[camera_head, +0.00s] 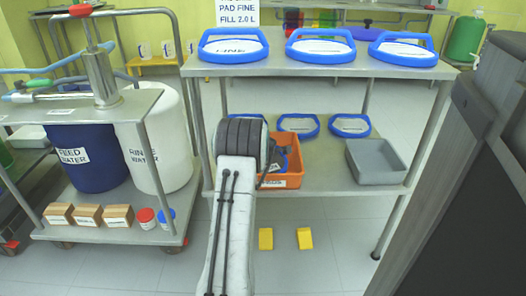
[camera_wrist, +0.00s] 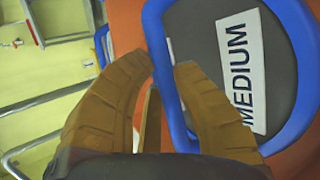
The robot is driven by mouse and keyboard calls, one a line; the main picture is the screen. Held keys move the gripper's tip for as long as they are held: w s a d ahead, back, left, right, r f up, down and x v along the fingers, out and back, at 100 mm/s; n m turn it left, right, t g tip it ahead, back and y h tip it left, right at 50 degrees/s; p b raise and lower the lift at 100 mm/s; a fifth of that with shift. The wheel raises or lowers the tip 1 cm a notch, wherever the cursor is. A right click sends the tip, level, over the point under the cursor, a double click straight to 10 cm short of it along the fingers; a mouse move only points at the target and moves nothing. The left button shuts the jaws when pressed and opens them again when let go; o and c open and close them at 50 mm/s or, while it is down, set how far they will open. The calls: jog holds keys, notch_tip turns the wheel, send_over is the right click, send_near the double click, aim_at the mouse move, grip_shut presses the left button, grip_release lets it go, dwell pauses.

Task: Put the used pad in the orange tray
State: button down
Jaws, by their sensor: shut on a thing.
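The used pad is a grey disc with a blue frame and a white label reading MEDIUM; it fills the right of the wrist view (camera_wrist: 201,45). My gripper (camera_wrist: 164,68) is shut on the blue frame, with one brown finger on each side. The orange tray (camera_head: 292,181) is on the lower shelf of the middle table; its orange surface also shows behind the pad in the wrist view (camera_wrist: 124,24). In the head view my arm hides most of the gripper and pad, which are at the tray. Whether the pad touches the tray floor cannot be told.
A grey bin (camera_head: 376,163) stands right of the tray on the same shelf. Blue-framed pads (camera_head: 350,125) lie behind, and several more (camera_head: 320,48) lie on the upper shelf. A drum cart (camera_head: 110,230) stands left. Two yellow blocks (camera_head: 265,239) show below the shelf.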

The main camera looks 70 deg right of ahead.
jog(key=shift+f, duration=0.1)
jog(key=c, duration=1.1)
grip_release()
jog(key=shift+c, duration=0.2)
jog(key=shift+r, duration=0.2)
jog(key=p+v, duration=0.3)
jog(key=shift+s+a+r, duration=0.1)
jog(key=shift+a+r, duration=0.05)
jog(key=shift+r, duration=0.25)
jog(key=p+v, duration=0.8)
jog(key=shift+a+f, duration=0.15)
jog(key=shift+a, duration=0.1)
jog(key=shift+a, duration=0.1)
